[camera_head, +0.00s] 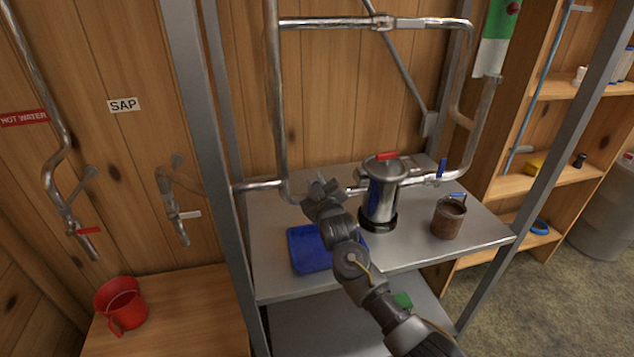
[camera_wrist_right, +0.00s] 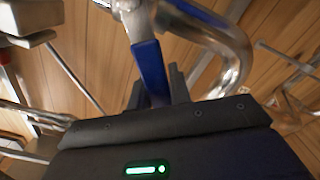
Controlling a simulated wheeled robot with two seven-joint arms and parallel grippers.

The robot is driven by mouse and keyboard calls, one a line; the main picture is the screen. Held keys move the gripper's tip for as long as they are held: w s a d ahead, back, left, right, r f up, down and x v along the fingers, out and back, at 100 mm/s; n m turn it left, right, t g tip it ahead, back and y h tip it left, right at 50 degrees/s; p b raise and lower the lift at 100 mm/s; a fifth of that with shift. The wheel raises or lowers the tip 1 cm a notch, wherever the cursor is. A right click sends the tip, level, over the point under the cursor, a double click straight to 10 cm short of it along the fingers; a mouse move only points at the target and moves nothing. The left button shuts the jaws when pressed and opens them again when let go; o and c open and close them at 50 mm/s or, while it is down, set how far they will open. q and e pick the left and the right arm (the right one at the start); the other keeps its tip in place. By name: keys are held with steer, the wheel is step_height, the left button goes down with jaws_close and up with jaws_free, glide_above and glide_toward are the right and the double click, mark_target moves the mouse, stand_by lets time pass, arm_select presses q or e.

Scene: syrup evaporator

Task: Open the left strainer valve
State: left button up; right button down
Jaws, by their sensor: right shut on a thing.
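The metal strainer (camera_head: 380,200) stands on the grey steel shelf, with a red handle on its lid. Pipes join it on both sides. The left strainer valve sits on the left pipe, mostly hidden by my right gripper (camera_head: 319,188) in the head view. In the right wrist view its blue handle (camera_wrist_right: 150,68) runs down from the metal pipe fitting in between the fingers of my right gripper (camera_wrist_right: 164,88), which is shut on it. The right strainer valve's blue handle (camera_head: 442,167) stands upright on the right pipe. My left gripper is not in view.
A blue tray (camera_head: 303,262) lies on the shelf (camera_head: 410,258) below my right arm. A rusty can (camera_head: 449,219) stands right of the strainer. Steel posts (camera_head: 214,160) frame the shelf.

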steer(key=shift+f, duration=0.15)
steer(key=c, duration=1.3)
jaws_free()
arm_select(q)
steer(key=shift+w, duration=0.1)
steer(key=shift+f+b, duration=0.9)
arm_select(e)
steer(key=v, duration=1)
steer(key=shift+s+d, duration=0.1)
steer(key=shift+s, duration=0.3)
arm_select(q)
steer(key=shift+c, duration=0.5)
